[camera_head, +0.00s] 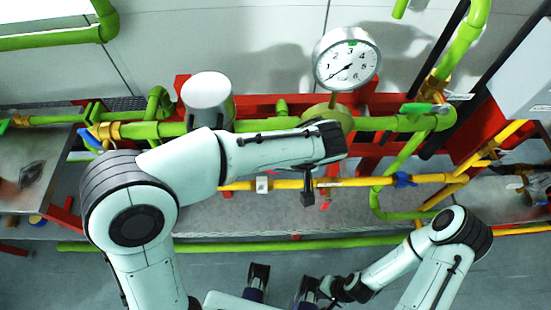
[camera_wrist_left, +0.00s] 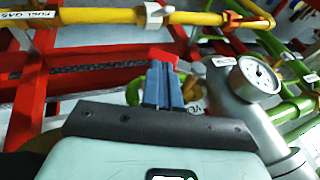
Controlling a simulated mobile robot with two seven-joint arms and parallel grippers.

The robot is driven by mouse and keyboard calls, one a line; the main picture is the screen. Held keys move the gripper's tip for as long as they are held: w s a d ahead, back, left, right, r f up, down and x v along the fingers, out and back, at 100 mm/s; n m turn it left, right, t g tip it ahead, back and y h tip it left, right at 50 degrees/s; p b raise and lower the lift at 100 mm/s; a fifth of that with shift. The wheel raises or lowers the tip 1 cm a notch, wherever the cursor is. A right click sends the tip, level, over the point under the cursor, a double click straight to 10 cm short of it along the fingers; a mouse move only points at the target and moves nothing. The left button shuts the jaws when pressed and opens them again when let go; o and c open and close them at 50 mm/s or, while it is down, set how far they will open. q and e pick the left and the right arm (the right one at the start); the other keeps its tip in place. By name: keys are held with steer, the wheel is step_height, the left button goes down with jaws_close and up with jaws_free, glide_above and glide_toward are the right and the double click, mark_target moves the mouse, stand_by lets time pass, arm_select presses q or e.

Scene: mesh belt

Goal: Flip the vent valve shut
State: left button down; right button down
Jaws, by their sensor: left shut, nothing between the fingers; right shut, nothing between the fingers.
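My left arm reaches across the pipes, and its gripper (camera_head: 307,190) points down by the yellow pipe (camera_head: 235,185). In the left wrist view the left gripper (camera_wrist_left: 163,72) is shut and empty. A red piece (camera_wrist_left: 165,54) shows right at its fingertips; I cannot tell whether they touch. A white label starting "VE" (camera_wrist_left: 196,107) is partly hidden beside the fingers, so the vent valve seems close by. I cannot make out its handle position. In the head view a small red piece (camera_head: 326,205) shows below the yellow pipe. My right gripper (camera_head: 328,290) is shut and empty, low at the front.
A pressure gauge (camera_head: 347,60) stands above the green pipe (camera_head: 385,123); it also shows in the left wrist view (camera_wrist_left: 258,75). Red frame beams (camera_head: 375,105) run behind.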

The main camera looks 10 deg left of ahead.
arm_select(q)
steer(key=shift+r, duration=0.15)
steer(key=shift+r+p, duration=0.5)
steer(key=shift+r, duration=0.2)
arm_select(e)
steer(key=shift+w+r, duration=0.2)
steer(key=shift+r, duration=0.35)
arm_select(q)
steer(key=shift+r, duration=0.1)
